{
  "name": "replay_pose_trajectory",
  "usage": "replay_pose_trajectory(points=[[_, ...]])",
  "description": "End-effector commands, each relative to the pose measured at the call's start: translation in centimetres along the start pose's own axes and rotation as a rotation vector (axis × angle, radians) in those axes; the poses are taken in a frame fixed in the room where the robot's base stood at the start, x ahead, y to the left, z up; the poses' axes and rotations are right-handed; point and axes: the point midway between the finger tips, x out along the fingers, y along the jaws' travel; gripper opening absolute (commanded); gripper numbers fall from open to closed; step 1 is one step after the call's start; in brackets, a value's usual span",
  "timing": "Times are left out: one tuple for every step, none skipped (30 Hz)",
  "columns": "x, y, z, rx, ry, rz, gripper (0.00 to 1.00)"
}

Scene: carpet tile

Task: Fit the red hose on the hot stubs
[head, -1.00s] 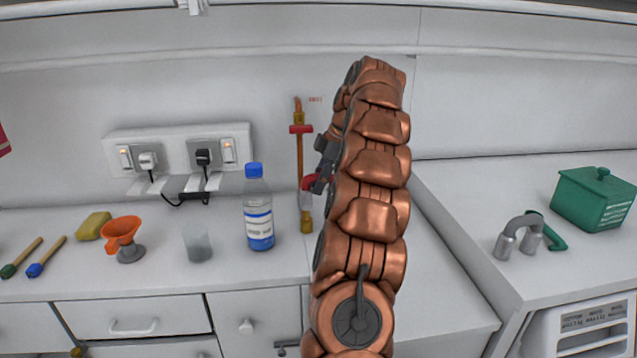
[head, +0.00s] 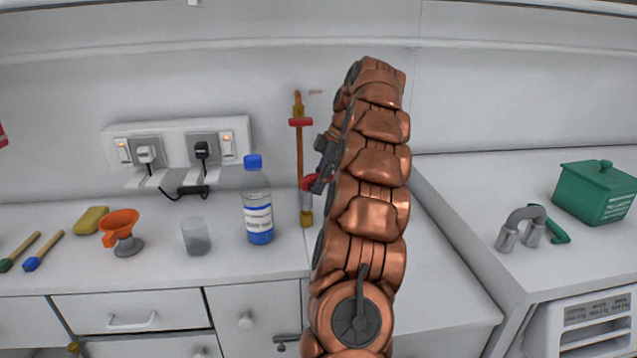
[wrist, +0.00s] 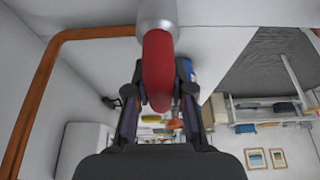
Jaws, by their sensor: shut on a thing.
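The red hose (head: 309,183) is a bent red piece with grey end cuffs. My gripper (head: 322,180) is shut on it. In the wrist view the red hose (wrist: 157,70) lies between the two fingers, with one grey cuff (wrist: 157,15) at the top. The lower grey cuff (head: 306,201) is right above a brass stub (head: 306,218) on the counter, below a copper pipe with a red valve handle (head: 300,122). I cannot tell whether cuff and stub touch. The hose's other end and any second hot stub are hidden by my arm in the head view.
A bottle with a blue cap (head: 257,205) stands close left of the stub, and a cup (head: 196,236) and orange funnel (head: 121,230) are further left. On the right counter are a grey bent hose (head: 521,228) and a green box (head: 596,192).

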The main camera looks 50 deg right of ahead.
Motion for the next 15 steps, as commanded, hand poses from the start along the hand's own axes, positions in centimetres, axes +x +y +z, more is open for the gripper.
replay_pose_trajectory(points=[[0.17, 0.0, 0.06, 0.0, 0.0, 0.0, 0.0], [0.22, 0.0, 0.08, 0.0, 0.0, 0.0, 0.0], [0.3, 0.0, 0.11, 0.0, 0.0, 0.0, 0.0], [0.35, 0.0, 0.13, 0.0, 0.0, 0.0, 0.0], [0.4, 0.0, 0.16, 0.0, 0.0, 0.0, 0.0], [0.48, -0.01, 0.19, 0.0, 0.0, 0.0, 0.0], [0.54, 0.0, 0.2, 0.0, 0.0, 0.0, 0.0], [0.59, 0.0, 0.23, 0.0, 0.0, 0.0, 0.0], [0.67, 0.0, 0.26, 0.0, 0.0, 0.0, 0.0], [0.72, -0.01, 0.28, 0.0, 0.0, 0.0, 0.0], [0.78, -0.01, 0.3, 0.0, 0.0, 0.0, 0.0], [0.86, -0.01, 0.33, 0.0, 0.0, 0.0, 0.0], [0.91, -0.01, 0.35, 0.0, 0.0, 0.0, 0.0], [0.96, -0.01, 0.38, 0.0, 0.0, 0.0, 0.0], [1.04, -0.01, 0.4, 0.0, 0.0, 0.0, 0.0]])
